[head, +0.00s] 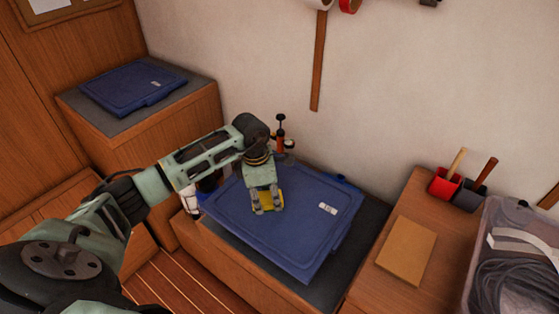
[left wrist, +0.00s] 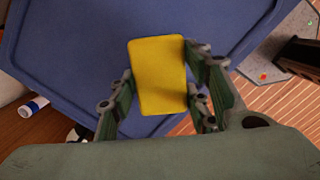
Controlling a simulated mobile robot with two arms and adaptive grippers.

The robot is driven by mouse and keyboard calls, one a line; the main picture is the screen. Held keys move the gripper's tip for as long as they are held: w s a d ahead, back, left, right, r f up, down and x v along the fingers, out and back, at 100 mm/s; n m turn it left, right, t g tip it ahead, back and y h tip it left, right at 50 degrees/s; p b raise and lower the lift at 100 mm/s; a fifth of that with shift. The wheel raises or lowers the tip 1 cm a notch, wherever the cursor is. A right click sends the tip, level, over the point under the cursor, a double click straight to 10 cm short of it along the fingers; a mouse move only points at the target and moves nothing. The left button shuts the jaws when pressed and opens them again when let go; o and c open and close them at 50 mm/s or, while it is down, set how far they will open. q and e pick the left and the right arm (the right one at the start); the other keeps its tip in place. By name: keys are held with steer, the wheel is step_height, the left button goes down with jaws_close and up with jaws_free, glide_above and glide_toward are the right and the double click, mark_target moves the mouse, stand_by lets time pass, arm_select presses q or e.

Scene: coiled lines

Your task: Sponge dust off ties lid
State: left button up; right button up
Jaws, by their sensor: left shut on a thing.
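A blue lid (head: 290,225) with a small white label lies on the dark-topped low cabinet in the middle of the head view. It fills much of the left wrist view (left wrist: 70,60). My left gripper (head: 266,208) is over the lid's left part, pointing down. It is shut on a yellow sponge (left wrist: 158,75), whose edge also shows beside the fingers in the head view (head: 272,198). Whether the sponge touches the lid I cannot tell. No dust is clearly visible on the lid. My right gripper is not in view.
Another blue lid (head: 132,86) lies on a taller cabinet at the back left. An orange-and-black tool (head: 281,133) stands behind the lid. Red and dark holders (head: 445,183), a tan board (head: 405,251) and a clear bin of coiled line (head: 515,265) are at the right.

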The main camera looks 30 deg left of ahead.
arm_select(q)
step_height(320, 180, up, 3)
steer(key=shift+f+p, duration=0.2)
steer(key=shift+p, duration=0.3)
steer(key=shift+r, duration=0.15)
